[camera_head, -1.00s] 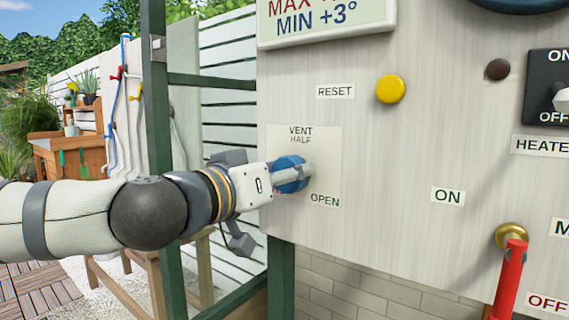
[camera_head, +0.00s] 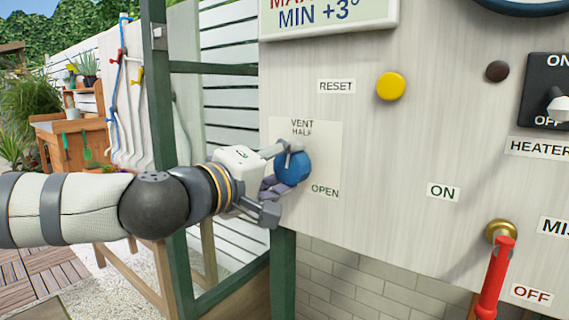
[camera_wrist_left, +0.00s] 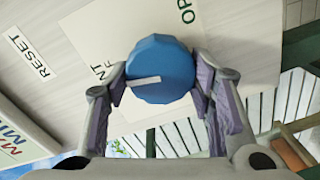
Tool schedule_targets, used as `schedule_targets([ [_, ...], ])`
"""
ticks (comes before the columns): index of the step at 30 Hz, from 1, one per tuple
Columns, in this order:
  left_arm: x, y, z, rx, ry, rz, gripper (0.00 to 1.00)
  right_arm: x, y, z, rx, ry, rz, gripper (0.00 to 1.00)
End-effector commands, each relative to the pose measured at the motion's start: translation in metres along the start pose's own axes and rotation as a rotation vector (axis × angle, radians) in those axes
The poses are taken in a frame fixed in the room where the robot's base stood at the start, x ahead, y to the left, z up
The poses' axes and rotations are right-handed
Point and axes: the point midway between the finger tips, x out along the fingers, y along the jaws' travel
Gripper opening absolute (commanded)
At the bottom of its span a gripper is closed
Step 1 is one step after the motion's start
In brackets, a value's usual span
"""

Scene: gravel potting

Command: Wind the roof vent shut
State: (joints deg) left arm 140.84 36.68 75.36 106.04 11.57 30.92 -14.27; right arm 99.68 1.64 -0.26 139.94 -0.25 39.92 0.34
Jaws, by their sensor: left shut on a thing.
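The blue vent knob (camera_head: 293,168) sits on the white vent plate (camera_head: 328,160), which reads VENT, HALF and OPEN; its left part is hidden by my gripper and arm. My left gripper (camera_head: 284,172) is shut on the knob, one finger above and one below it in the head view. In the left wrist view the knob (camera_wrist_left: 161,69) lies between both fingers (camera_wrist_left: 162,88), and a pale pointer line on its face points left in that picture. My right gripper is not in view.
A yellow reset button (camera_head: 390,86), a dark round knob (camera_head: 497,71) and a heater switch (camera_head: 556,103) are on the same panel. A red-handled valve lever (camera_head: 495,277) sticks out at lower right. A green post (camera_head: 165,130) stands left of the panel.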

Motion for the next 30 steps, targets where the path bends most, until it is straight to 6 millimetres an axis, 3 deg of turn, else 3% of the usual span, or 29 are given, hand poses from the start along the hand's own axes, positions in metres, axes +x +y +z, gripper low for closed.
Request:
schedule_targets([
  [30, 0.001, -0.005, 0.001, -0.967, -0.043, 0.007, 0.21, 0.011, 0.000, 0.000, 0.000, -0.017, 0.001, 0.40],
])
